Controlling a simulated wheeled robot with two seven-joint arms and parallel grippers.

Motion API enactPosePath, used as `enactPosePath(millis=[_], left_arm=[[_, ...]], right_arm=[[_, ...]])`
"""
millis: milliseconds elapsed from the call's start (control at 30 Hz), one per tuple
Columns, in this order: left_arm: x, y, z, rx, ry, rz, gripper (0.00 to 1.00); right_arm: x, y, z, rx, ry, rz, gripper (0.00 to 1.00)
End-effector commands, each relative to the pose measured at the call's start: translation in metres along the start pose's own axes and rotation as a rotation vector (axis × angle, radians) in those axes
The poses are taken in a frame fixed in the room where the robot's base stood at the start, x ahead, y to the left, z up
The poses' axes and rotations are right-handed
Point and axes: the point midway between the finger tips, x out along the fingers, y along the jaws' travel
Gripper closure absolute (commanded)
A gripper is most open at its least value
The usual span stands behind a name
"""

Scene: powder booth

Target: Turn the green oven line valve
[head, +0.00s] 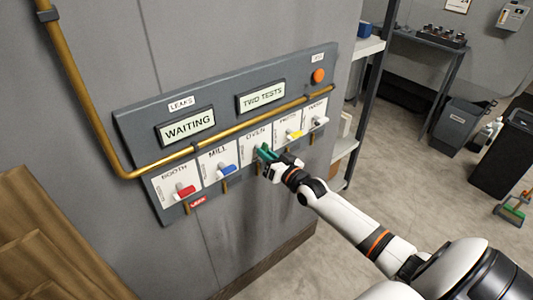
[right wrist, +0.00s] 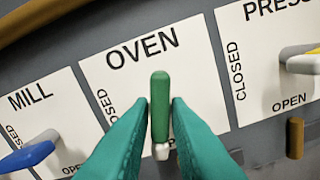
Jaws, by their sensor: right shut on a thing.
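The green oven valve handle (right wrist: 160,90) stands upright in the right wrist view, in front of the white OVEN plate (right wrist: 147,62). The plate carries a CLOSED mark at its left; its lower lettering is mostly hidden. My right gripper (head: 266,154) is at the OVEN station of the wall panel in the head view. Its teal fingers, also in the right wrist view (right wrist: 159,112), are shut on the handle, one on each side. In the head view the gripper hides most of the handle. My left gripper is not in view.
The grey panel (head: 225,105) also bears a red handle (head: 184,191), a blue handle (head: 227,170) and a yellow handle (head: 294,135) close by. Its displays read WAITING (head: 188,127) and TWO TESTS (head: 261,97). A brass pipe (head: 90,110) runs across it.

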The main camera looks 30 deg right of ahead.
Motion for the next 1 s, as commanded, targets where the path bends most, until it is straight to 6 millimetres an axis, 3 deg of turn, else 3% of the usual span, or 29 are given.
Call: enactPosePath(millis=[400, 1000], left_arm=[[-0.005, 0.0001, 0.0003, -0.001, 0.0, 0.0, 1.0], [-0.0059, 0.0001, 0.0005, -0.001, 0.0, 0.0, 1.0]], right_arm=[[-0.0003, -0.0002, -0.0014, -0.276, 0.003, -0.001, 1.0], [-0.0004, -0.0004, -0.0019, -0.36, 0.004, -0.001, 1.0]])
